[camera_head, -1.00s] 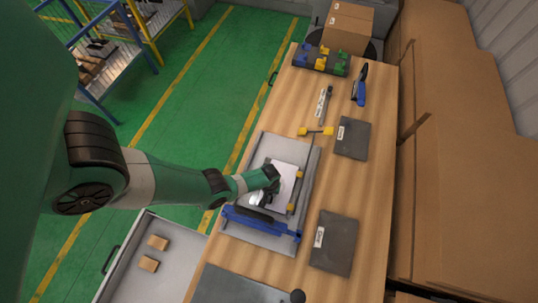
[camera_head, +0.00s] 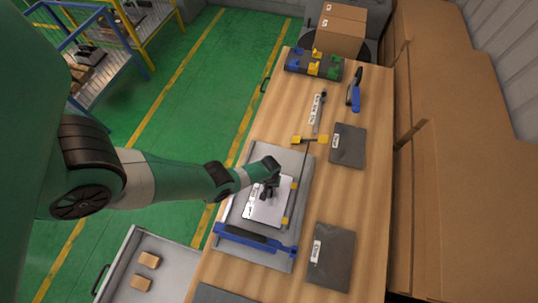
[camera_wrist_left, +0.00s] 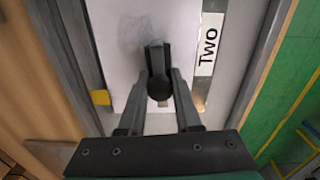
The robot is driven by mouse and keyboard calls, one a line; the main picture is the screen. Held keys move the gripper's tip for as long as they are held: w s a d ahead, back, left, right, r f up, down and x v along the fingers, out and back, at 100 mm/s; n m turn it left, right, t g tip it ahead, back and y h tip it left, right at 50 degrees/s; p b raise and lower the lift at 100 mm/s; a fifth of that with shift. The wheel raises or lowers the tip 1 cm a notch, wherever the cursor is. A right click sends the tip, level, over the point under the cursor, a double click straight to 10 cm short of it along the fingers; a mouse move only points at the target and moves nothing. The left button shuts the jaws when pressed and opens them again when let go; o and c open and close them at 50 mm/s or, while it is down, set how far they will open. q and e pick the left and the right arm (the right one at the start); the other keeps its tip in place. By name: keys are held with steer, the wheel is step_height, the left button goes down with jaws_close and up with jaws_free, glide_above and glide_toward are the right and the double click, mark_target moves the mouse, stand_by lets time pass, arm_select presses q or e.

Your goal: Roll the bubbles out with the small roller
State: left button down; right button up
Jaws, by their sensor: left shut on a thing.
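My left gripper (camera_head: 268,190) is over the white plate (camera_head: 262,210) on the grey tray. In the left wrist view its fingers (camera_wrist_left: 158,100) are shut on the dark small roller (camera_wrist_left: 158,72), whose round black end faces the camera. The roller's lower part is hidden, so I cannot tell if it touches the plate. My right gripper is not in view.
The grey tray (camera_head: 288,160) has a blue bar (camera_head: 255,240) across its near end and yellow clips (camera_head: 293,185) at the plate's right side. Dark labelled pads (camera_head: 348,145) lie to the right. A blue-handled tool (camera_head: 354,95) and a colourful rack (camera_head: 314,65) are farther back.

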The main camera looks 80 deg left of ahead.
arm_select(q)
steer(key=r+p, duration=0.1)
steer(key=w+r+p, duration=0.1)
steer(key=r, duration=0.1)
steer(key=shift+a+r, duration=0.1)
steer(key=shift+r, duration=0.2)
step_height(320, 180, up, 4)
steer(key=p, duration=0.4)
steer(key=shift+s+r+p, duration=0.1)
steer(key=shift+r+p, duration=0.1)
steer(key=shift+p, duration=0.2)
steer(key=shift+s+a+f, duration=0.1)
